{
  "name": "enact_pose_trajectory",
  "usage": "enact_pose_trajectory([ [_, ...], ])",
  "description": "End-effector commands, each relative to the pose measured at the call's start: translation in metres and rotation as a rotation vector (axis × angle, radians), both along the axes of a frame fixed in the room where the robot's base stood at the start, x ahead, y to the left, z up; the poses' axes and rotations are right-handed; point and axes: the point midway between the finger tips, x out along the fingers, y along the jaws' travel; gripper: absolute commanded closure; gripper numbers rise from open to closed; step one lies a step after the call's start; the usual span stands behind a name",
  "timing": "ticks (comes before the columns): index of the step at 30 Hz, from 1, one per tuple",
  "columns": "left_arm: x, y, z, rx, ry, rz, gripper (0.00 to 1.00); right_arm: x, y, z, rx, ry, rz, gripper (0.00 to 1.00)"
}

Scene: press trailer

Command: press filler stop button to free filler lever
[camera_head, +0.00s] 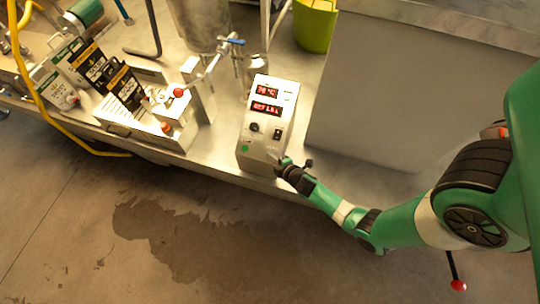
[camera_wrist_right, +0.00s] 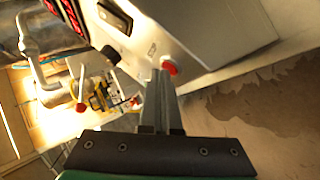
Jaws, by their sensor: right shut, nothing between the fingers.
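The white control box (camera_head: 265,128) stands on the metal deck and has two red digital displays and a green button (camera_head: 245,149) on its front. In the right wrist view, a red button (camera_wrist_right: 169,68) sits on the box (camera_wrist_right: 205,30) near its lower edge. My right gripper (camera_head: 281,161) is shut and empty at the box's lower right front. In the right wrist view its fingertips (camera_wrist_right: 162,76) overlap the red button's edge; I cannot tell whether they touch it. In the head view the red button is not visible. A red-knobbed lever (camera_head: 179,92) stands left of the box. My left gripper is out of view.
A yellow-green bucket (camera_head: 315,25) is behind. The floor in front is clear, with a wet patch.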

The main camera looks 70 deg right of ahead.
Motion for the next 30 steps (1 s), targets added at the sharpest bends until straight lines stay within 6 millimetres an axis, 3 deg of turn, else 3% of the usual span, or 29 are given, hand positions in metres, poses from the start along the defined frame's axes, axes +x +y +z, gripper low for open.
enact_pose_trajectory([
  [30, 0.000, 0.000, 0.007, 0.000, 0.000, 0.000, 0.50, -0.001, 0.007, 0.014, 0.000, 0.001, -0.001, 1.00],
])
